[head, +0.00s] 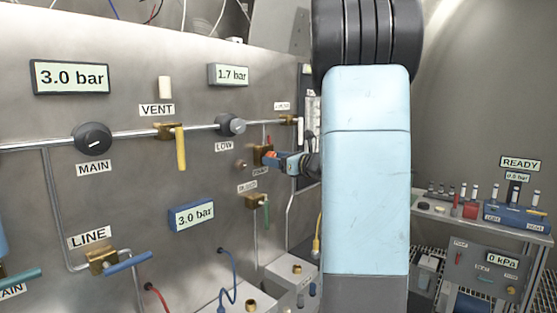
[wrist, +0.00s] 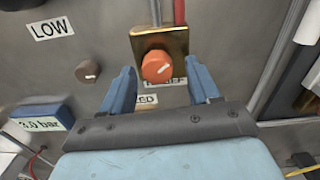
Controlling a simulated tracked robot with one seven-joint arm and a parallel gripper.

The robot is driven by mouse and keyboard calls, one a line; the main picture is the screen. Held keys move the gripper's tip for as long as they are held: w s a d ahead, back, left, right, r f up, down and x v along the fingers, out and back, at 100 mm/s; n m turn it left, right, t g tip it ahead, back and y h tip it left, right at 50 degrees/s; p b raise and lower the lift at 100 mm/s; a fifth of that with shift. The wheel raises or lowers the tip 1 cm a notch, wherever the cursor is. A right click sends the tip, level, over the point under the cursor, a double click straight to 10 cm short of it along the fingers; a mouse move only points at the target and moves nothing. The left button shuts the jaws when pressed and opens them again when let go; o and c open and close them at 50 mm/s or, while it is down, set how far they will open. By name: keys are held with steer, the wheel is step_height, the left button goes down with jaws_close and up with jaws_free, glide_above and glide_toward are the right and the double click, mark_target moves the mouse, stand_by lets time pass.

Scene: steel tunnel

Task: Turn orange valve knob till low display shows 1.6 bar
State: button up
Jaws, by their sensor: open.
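In the head view my gripper (head: 280,160) is at the block. The display above the LOW label (head: 231,75) reads 1.7 bar.
The panel carries a 3.0 bar display (head: 69,77), a MAIN knob (head: 93,139), a LOW knob (head: 230,125), a yellow VENT lever (head: 181,148) and a blue 3.0 bar display (head: 192,215). A small brown knob (wrist: 88,70) is left of the orange one. A bench with instruments (head: 470,214) stands right.

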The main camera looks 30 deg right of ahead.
steer(key=shift+w+a, duration=0.2)
steer(key=shift+w, duration=0.2)
steer(key=c, duration=1)
steer(key=shift+c, duration=0.2)
